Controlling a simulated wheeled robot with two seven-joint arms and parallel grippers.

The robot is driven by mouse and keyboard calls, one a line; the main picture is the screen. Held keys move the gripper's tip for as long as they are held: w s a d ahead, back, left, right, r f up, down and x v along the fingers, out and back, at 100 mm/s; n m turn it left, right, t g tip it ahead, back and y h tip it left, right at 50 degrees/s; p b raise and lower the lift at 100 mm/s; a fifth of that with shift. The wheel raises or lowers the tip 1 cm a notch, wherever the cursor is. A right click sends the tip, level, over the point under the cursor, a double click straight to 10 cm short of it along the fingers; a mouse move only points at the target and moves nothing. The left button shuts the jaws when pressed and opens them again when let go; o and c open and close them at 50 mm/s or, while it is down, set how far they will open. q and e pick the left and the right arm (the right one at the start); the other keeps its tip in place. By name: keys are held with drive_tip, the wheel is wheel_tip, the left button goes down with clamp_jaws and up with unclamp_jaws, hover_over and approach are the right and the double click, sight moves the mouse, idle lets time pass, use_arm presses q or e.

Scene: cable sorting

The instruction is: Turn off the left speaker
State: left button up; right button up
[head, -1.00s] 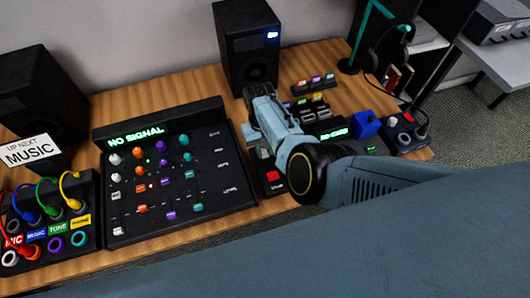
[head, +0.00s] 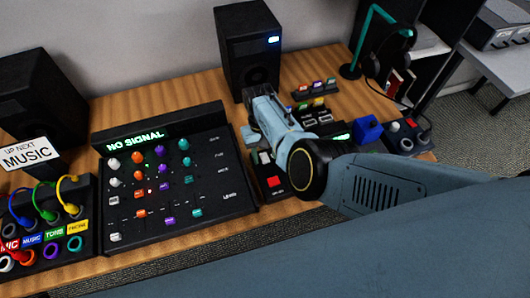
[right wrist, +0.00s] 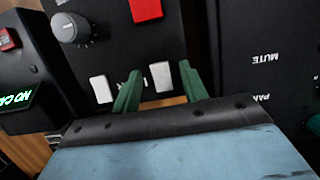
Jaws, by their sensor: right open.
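The left speaker (head: 40,102) is a dark box at the far left of the desk in the head view; its left side is cut off, and I see no lit light on it. The right speaker (head: 248,55) stands at the back with a lit blue-white light. My right gripper (head: 250,128) is over the small black panel right of the mixer, far from the left speaker. In the right wrist view its green fingers (right wrist: 160,88) are apart and empty, near two white switches (right wrist: 162,76) on that panel. My left gripper is not in view.
The mixer (head: 215,188) reads NO SIGNAL. An UP NEXT MUSIC sign (head: 27,155) stands by the left speaker, above a patch box (head: 92,238) with coloured cables. The small panel has a red button (head: 273,182). A headphone stand (head: 351,70) is at the back right.

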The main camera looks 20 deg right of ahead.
sight(261, 151)
drive_tip(key=p+v, duration=0.2)
drive_tip(key=v, duration=1.1)
drive_tip(key=shift+p, duration=0.4)
drive_tip(key=shift+r, duration=0.1)
